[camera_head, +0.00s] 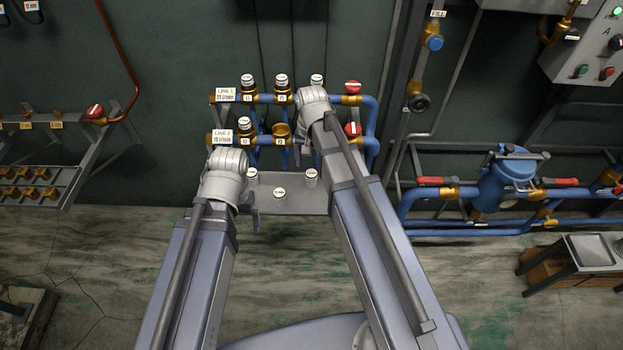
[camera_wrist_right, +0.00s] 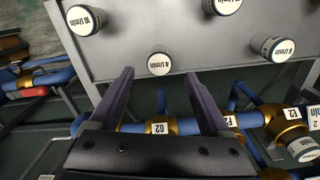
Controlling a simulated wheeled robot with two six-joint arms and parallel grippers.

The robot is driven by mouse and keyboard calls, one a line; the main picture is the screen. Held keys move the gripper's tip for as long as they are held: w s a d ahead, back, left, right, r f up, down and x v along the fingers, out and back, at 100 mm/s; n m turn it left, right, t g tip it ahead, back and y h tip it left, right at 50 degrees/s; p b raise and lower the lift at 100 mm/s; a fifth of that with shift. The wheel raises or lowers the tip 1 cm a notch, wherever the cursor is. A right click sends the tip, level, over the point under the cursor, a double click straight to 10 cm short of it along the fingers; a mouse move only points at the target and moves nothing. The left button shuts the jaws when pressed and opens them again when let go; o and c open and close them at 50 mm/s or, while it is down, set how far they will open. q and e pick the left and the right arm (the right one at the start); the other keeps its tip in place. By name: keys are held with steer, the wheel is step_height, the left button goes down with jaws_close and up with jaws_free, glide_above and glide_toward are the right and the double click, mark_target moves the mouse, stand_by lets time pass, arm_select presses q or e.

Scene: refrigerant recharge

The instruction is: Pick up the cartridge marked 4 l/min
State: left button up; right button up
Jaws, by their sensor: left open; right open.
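The cartridge marked 4 l/min (camera_wrist_right: 159,62) stands on the grey shelf (camera_wrist_right: 130,52) in the right wrist view, its white labelled cap facing me. It appears to be the right-hand white-capped cartridge (camera_head: 311,175) in the head view, where its label is too small to read. My right gripper (camera_wrist_right: 159,76) is open, its two fingers apart on either side of the cartridge's line, with nothing between them. In the head view its fingers are mostly hidden by the arm. My left gripper (camera_head: 253,207) is open and empty at the left end of the shelf.
Cartridges marked 10 l/min (camera_wrist_right: 82,20) and 6 l/min (camera_wrist_right: 278,48) stand beside it, with another cut off at the top (camera_wrist_right: 222,5). Blue pipes with brass sockets (camera_head: 281,131) run along the wall behind the shelf. A valve with a red handle (camera_head: 352,129) is right of them.

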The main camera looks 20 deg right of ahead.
mark_target(311, 174)
arm_select(q)
steer(key=shift+f+b, duration=0.35)
steer(key=shift+f, duration=0.4)
arm_select(e)
steer(key=shift+f, duration=0.7)
arm_select(q)
steer(key=shift+f, duration=0.1)
arm_select(e)
steer(key=shift+f, duration=0.1)
steer(key=f+b, duration=0.5)
steer(key=shift+s+a+f, duration=0.1)
steer(key=shift+s, duration=0.15)
arm_select(q)
step_height(311, 174, down, 5)
arm_select(e)
jaws_close()
